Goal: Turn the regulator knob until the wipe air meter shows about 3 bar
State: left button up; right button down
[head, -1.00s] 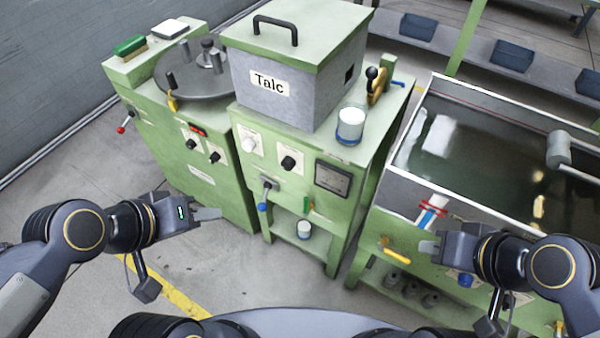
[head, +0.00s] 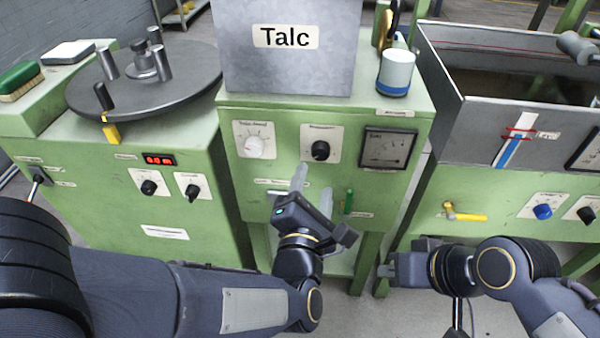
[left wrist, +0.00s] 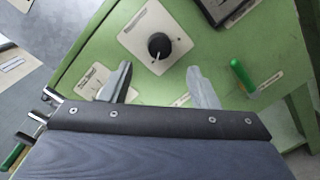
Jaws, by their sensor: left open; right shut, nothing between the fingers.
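A black knob (head: 320,150) on a white plate is on the green front panel under the talc box. To its right is a dark square meter (head: 388,148); its reading is too small to tell. My left gripper (head: 312,188) is open just below the black knob, its fingers pointing up at the panel. In the left wrist view the black knob (left wrist: 159,46) sits beyond and between the fingertips (left wrist: 160,76), not touched, its white mark pointing down-left. My right gripper (head: 386,270) is shut and empty, low in front of the right-hand machine.
A white knob (head: 254,147) is left of the black one. A green lever (head: 348,201) stands right of my left gripper and also shows in the left wrist view (left wrist: 241,75). A yellow-handled valve (head: 465,215) is near my right gripper.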

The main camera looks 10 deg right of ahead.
aim_at(320, 155)
pick_arm(q)
jog(key=x, duration=0.7)
jog(key=shift+w+d, duration=0.1)
jog(key=shift+w, duration=0.2)
jog(key=shift+r, duration=0.1)
jog(key=c, duration=1)
